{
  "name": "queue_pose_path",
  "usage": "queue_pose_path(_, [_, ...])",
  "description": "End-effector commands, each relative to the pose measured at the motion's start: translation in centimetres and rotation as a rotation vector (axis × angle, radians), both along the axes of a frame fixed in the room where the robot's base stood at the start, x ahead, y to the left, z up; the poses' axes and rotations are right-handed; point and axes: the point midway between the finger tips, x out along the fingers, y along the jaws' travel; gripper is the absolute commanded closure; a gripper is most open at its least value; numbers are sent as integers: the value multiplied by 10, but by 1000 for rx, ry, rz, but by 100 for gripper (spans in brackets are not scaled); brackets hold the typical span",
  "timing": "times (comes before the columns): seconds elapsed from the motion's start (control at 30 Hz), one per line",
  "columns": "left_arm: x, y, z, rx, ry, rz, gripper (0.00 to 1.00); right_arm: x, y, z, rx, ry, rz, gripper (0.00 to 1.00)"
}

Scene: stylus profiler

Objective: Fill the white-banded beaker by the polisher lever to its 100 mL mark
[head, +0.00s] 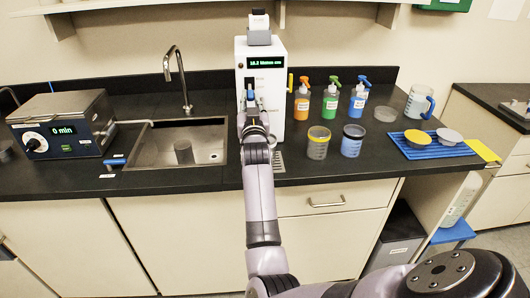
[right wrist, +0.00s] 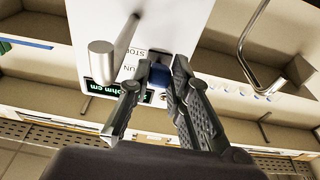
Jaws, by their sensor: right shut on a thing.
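The white water polisher (head: 274,80) stands at the counter's back, right of the sink, with a green-lit display. It also shows in the right wrist view (right wrist: 185,25). My right gripper (head: 251,108) is at its front. In the right wrist view, my gripper (right wrist: 165,78) has its fingers on the blue lever (right wrist: 262,74), which also shows in the head view (head: 250,93). My arm hides the area below the lever, so I cannot see a beaker there. I cannot make out a white-banded beaker. My left gripper is out of view.
A yellow-rimmed beaker (head: 318,147) and a blue-rimmed one (head: 352,146) stand right of the polisher. Behind them are several spray bottles (head: 330,103). A blue mat (head: 455,150) holds lidded items. The sink (head: 200,150) and a bath (head: 62,125) are left.

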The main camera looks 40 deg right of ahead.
Motion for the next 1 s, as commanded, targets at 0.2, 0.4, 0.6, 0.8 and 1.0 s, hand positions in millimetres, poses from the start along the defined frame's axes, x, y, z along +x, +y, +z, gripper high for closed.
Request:
queue_pose_path(0.2, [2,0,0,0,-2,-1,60,1,1,0,1,1,2,100])
queue_pose_path(0.4, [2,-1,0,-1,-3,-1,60,0,1,3,10,13,1,100])
queue_pose_path(0.6, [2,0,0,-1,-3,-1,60,-4,4,18,111,175,3,100])
queue_pose_path(0.8, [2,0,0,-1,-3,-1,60,-3,4,36,225,358,3,100])
queue_pose_path(1.0, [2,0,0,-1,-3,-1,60,-3,3,37,272,448,2,100])
